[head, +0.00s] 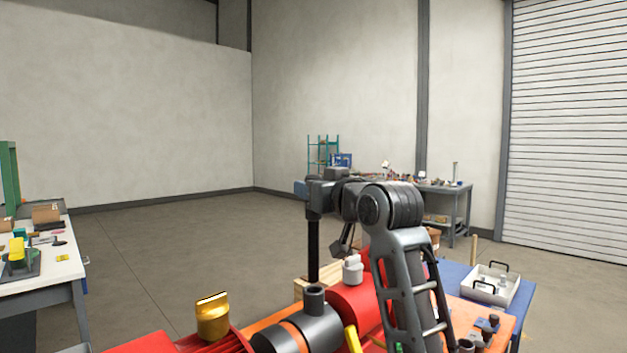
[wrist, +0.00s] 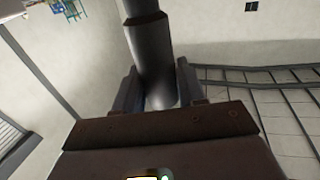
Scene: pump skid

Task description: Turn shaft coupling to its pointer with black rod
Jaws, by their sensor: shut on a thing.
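My gripper (head: 314,190) is shut on the black rod (head: 313,247) and holds it upright, pointing down. In the wrist view the rod (wrist: 150,55) runs between the two fingers. The dark grey shaft coupling (head: 316,326) lies below, between red machine parts, with a short upright socket (head: 314,299) on top. The rod's lower end lines up with this socket in the head view; I cannot tell whether it is inside it or behind it. A slanted yellow bar (head: 352,338), possibly the pointer, stands right of the coupling, partly hidden by my arm.
A red housing (head: 356,304) with a pale cap (head: 352,269) stands close to the rod. A yellow-topped fitting (head: 212,317) is at left. A blue table (head: 455,272) with a white case (head: 490,286) is at right. A workbench (head: 40,262) stands far left.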

